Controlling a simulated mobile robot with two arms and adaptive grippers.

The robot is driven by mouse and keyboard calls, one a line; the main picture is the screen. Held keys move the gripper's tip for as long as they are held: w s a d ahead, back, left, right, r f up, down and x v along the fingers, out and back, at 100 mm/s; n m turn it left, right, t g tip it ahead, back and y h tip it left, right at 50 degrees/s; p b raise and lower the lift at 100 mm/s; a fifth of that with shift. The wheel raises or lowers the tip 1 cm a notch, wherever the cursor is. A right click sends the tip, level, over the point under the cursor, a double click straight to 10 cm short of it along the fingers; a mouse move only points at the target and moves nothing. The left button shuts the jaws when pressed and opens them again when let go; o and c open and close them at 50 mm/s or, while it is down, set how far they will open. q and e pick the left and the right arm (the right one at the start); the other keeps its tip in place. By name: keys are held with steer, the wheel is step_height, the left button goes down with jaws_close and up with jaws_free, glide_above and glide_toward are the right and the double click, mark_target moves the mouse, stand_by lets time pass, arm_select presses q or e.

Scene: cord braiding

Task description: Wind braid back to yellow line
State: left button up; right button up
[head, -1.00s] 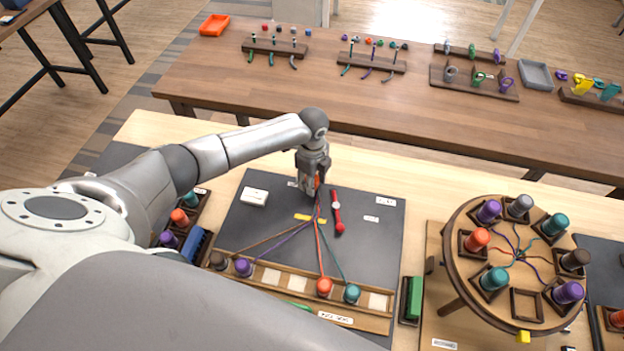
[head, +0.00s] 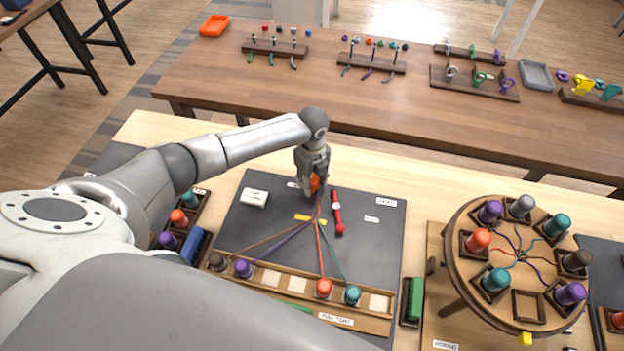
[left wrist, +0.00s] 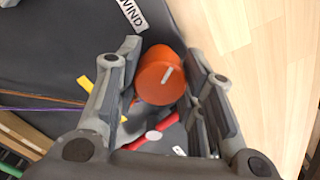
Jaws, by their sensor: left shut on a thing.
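The knob (head: 315,184) is partly hidden by the fingers in the head view. Brown, purple, orange and teal cords run from bobbins at the front and meet near a yellow line (head: 303,218) on the mat. The braid itself is too small to make out. The orange bobbin (head: 324,287), teal bobbin (head: 352,294) and purple bobbin (head: 243,267) sit in the front wooden rack (head: 375,323). My right gripper is out of view.
A red tool (head: 337,213) lies right of the cords and a white block (head: 254,198) left of them. A round stand (head: 470,215) with several bobbins is at the right. A green block (head: 415,299) stands beside the rack.

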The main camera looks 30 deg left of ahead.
mark_target(312, 179)
arm_select(q)
steer(key=o, duration=1)
steer(key=shift+o, duration=0.2)
steer(key=shift+r, duration=0.1)
step_height(312, 179, up, 12)
